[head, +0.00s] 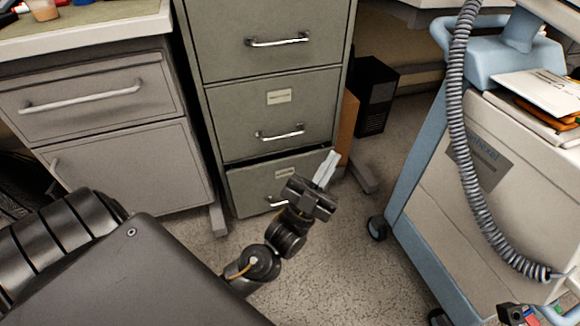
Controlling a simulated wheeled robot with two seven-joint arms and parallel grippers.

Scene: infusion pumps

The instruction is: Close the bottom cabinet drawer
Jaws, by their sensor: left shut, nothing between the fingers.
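The grey-green filing cabinet (280,110) stands in the upper middle of the head view. Its bottom drawer (250,190) sits slightly out, with a dark gap along its top edge. The drawer's silver handle is partly hidden behind my left gripper. My left gripper (326,168) is shut and empty, with its pale fingers in front of the drawer's right side. I cannot tell whether it touches the drawer. The two drawers above look shut. My right gripper does not clearly show.
A desk cabinet (125,160) stands to the left. A blue and white medical cart (470,160) with a coiled cord stands close on the right. A black computer tower (376,96) is behind the filing cabinet's right side. Speckled floor is free in front of the drawer.

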